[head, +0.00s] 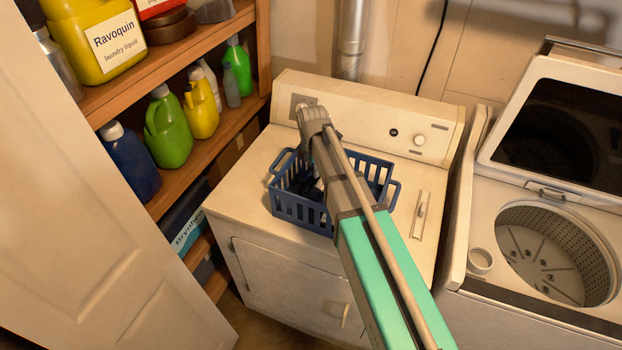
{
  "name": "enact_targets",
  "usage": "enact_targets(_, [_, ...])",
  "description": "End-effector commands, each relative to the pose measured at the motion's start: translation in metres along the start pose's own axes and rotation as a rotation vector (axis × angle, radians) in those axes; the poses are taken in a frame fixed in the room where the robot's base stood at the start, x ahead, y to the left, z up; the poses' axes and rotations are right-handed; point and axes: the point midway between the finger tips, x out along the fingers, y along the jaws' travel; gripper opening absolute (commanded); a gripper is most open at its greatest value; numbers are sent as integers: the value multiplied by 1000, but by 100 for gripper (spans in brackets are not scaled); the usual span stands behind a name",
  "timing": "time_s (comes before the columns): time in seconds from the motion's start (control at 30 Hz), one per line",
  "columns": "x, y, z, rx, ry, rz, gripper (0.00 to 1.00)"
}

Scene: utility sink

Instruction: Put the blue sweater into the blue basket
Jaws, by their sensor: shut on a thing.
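The blue basket (302,215) stands upright on top of the white dryer, with slatted sides and a handle at each end. My arm reaches over it from the lower right and covers its middle. My gripper (318,190) points down inside the basket, mostly hidden behind my arm, and is shut on dark blue cloth, which looks like the blue sweater (299,184). Only a small dark part of the sweater shows through and over the basket's rim. I cannot tell whether it rests on the basket floor.
The dryer (257,165) has bare top around the basket, with a control panel behind. An open top-loading washer (545,250) stands to the right. A wooden shelf (200,150) with several bottles and a white door (90,200) stand at the left.

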Motion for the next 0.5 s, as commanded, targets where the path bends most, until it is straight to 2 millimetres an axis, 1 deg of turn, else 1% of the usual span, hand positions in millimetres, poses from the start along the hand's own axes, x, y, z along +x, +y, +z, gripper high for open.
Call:
enact_targets(0.23, [7,0,0,-1,0,0,0])
enact_targets(0.5, [29,0,-1,-1,0,0,0])
